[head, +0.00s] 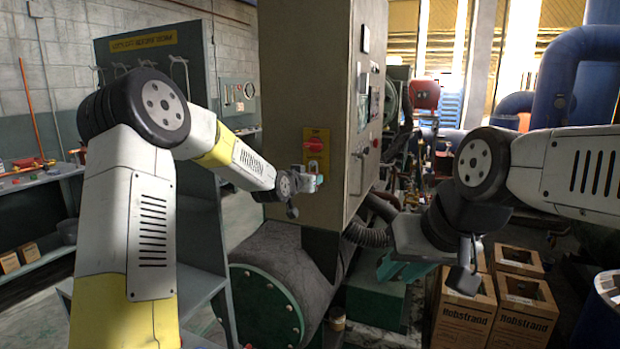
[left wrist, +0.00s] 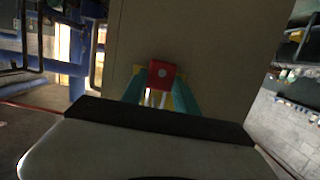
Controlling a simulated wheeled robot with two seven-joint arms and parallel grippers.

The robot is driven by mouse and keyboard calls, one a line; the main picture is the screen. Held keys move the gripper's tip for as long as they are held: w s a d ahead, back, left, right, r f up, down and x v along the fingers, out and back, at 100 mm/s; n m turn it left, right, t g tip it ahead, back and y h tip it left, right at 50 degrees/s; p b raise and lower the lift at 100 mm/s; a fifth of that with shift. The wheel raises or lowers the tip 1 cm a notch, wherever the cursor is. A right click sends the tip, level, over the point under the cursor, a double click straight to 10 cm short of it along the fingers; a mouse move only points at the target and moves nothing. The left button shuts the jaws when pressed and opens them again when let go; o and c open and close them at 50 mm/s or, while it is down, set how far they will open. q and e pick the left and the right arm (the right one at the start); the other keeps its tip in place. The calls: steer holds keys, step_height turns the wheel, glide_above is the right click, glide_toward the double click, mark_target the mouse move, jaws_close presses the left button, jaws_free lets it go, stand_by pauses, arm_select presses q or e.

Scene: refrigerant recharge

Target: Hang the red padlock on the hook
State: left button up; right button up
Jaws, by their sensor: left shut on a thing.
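The red padlock (left wrist: 162,75) shows in the left wrist view between the teal fingers of my left gripper (left wrist: 160,92). Its pale shackle (left wrist: 156,98) shows beside the red body. In the head view my left gripper (head: 312,181) is at the cabinet's front, just below a red knob (head: 316,145) on a yellow plate (head: 317,134). There the padlock's body is hidden; a pale shackle-like piece shows above the gripper. Several pale hooks (head: 180,68) are on a dark board at the back left. My right gripper (head: 400,266) hangs low at the right, its fingers partly hidden.
The tall beige cabinet (head: 290,75) stands directly before my left gripper. A dark tank with a green end (head: 266,310) lies below it. Cardboard boxes (head: 463,310) stand at lower right. A shelf (head: 35,180) with small items is at far left.

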stand_by(0.4)
arm_select(q)
steer(key=o, duration=1.3)
steer(key=shift+c, duration=0.2)
steer(key=shift+s, duration=0.1)
steer(key=s+a+r+g+y, duration=0.1)
steer(key=s+a, duration=0.2)
steer(key=s, duration=0.5)
steer(key=s+a+r+n+g+y, duration=0.1)
steer(key=s+a, duration=0.3)
steer(key=s, duration=0.4)
steer(key=s+a+r+g+y, duration=0.1)
steer(key=s+a+g+y, duration=0.15)
steer(key=s, duration=0.45)
steer(key=s+a+f+n+g, duration=0.1)
steer(key=s+a+g, duration=0.1)
steer(key=s, duration=0.9)
steer(key=s+a+f+n+g, duration=0.1)
steer(key=s+a+f, duration=0.1)
steer(key=s, duration=1)
steer(key=shift+a+f+n+g+h, duration=0.2)
steer(key=shift+a+n+g+h, duration=0.15)
steer(key=shift+n+h, duration=0.1)
